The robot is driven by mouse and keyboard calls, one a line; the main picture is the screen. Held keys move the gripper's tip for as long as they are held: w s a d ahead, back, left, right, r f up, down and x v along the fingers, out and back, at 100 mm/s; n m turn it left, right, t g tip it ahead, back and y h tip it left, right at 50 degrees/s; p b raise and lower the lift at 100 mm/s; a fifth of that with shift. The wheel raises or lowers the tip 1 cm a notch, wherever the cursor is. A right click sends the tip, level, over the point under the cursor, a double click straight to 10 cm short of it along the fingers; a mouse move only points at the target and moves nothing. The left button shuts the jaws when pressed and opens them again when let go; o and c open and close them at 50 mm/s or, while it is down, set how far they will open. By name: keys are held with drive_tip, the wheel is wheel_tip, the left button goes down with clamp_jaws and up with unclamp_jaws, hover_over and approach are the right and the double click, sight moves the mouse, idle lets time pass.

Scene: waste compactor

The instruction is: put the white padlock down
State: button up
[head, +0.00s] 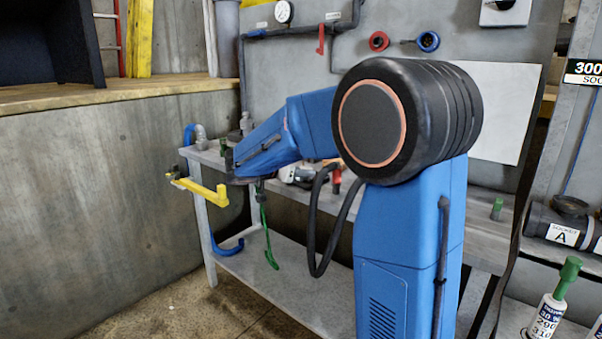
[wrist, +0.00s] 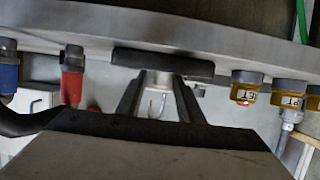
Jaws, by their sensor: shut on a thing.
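My gripper (wrist: 158,88) shows in the middle of the wrist view, its two dark fingers pointing away from the camera. It is shut on a small pale thing (wrist: 158,78) between the fingertips, which I take to be the white padlock. A thin bent metal piece shows just below it in the gap. Most of the padlock's body is hidden by the fingers and the dark bar in front of them. In the head view my arm reaches left over the end of the grey workbench (head: 490,238). I cannot make out the padlock there.
A yellow hooked bar (head: 205,189) and green strap (head: 264,230) are at the bench's left end. A green-capped bottle (head: 550,305) is at lower right.

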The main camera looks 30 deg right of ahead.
drive_tip(key=shift+f, duration=0.1)
drive_tip(key=o, duration=1)
drive_tip(key=shift+c, duration=0.2)
drive_tip(key=shift+a+r, duration=0.15)
drive_tip(key=shift+r, duration=0.05)
drive_tip(key=v, duration=1.1)
drive_tip(key=shift+s+a, duration=0.2)
drive_tip(key=shift+a, duration=0.1)
drive_tip(key=s+d+f+n+g+y, duration=0.1)
drive_tip(key=s+f+n+y, duration=0.1)
drive_tip(key=s, duration=0.4)
drive_tip(key=s+d+f+n+g+y, duration=0.1)
drive_tip(key=s+d+f, duration=0.1)
drive_tip(key=s, duration=0.3)
drive_tip(key=s+a+f+n+y, duration=0.3)
drive_tip(key=s+f, duration=0.1)
drive_tip(key=s, duration=0.4)
drive_tip(key=s+a+f+n+t+y, duration=0.1)
drive_tip(key=s+a+f+n+y, duration=0.2)
drive_tip(key=s, duration=0.5)
drive_tip(key=s+a+f+n+t+y, duration=0.1)
drive_tip(key=s+a+f+n+y, duration=0.3)
drive_tip(key=s, duration=0.4)
drive_tip(key=shift+a+f+n, duration=0.4)
drive_tip(key=shift+f+n, duration=0.1)
drive_tip(key=shift+f, duration=0.45)
